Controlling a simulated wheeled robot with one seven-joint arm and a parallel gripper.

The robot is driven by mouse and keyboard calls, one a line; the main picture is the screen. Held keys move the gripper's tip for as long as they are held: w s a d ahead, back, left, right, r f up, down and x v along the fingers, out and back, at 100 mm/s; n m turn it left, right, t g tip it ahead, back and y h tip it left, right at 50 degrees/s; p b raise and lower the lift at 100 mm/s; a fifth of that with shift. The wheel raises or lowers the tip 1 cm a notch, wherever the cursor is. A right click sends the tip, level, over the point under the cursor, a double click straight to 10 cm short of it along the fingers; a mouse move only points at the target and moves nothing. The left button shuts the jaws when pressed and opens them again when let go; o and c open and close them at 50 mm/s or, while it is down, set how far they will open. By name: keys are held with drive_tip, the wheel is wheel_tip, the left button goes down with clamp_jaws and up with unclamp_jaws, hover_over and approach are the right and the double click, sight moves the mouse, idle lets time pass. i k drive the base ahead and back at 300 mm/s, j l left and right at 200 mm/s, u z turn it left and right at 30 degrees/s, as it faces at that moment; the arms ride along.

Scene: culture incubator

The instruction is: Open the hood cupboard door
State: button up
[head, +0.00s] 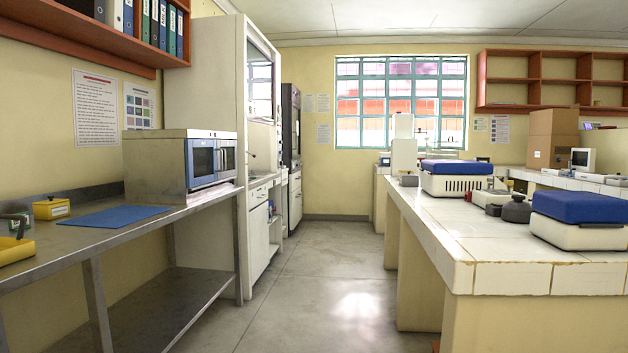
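The tall white hood (206,75) stands left of the aisle, past the steel bench, with its glass sash (260,82) facing the aisle. Its cupboard door (258,240) is below the worktop, seen at a steep angle. The door looks shut, with a small dark handle near its far edge, though the angle makes this hard to judge. My gripper is not in view.
A steel bench (130,222) with a microwave-like box (183,160) stands at the near left. A white-tiled island (470,243) with several instruments fills the right. The grey floor aisle (325,290) between them is clear toward the window (400,103).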

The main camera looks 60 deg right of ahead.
sight(259, 237)
drive_tip(key=z, duration=1.7)
drive_tip(key=i+l+z, duration=0.3)
drive_tip(key=i, duration=0.85)
drive_tip(key=i+l+z, duration=0.1)
drive_tip(key=i+z, duration=0.25)
drive_tip(key=i, duration=0.8)
drive_tip(key=i+u, duration=0.2)
drive_tip(key=i, duration=0.3)
drive_tip(key=i+l+u, duration=0.2)
drive_tip(key=i, duration=0.3)
drive_tip(key=i+l+u, duration=0.2)
drive_tip(key=i, duration=0.3)
drive_tip(key=i+l+u, duration=0.2)
drive_tip(key=i, duration=0.25)
drive_tip(key=i+l+u, duration=0.85)
drive_tip(key=l+u, duration=0.3)
drive_tip(key=i+l+z, duration=0.1)
drive_tip(key=l, duration=0.35)
drive_tip(key=i+l+z, duration=0.1)
drive_tip(key=i+l, duration=0.15)
drive_tip(key=l, duration=0.2)
drive_tip(key=i+l+z, duration=0.1)
drive_tip(key=i+l, duration=0.15)
drive_tip(key=l, duration=0.2)
drive_tip(key=i+l+z, duration=0.1)
drive_tip(key=l, duration=0.3)
drive_tip(key=i+l+z, duration=0.1)
drive_tip(key=i+l, duration=0.25)
drive_tip(key=u, duration=0.1)
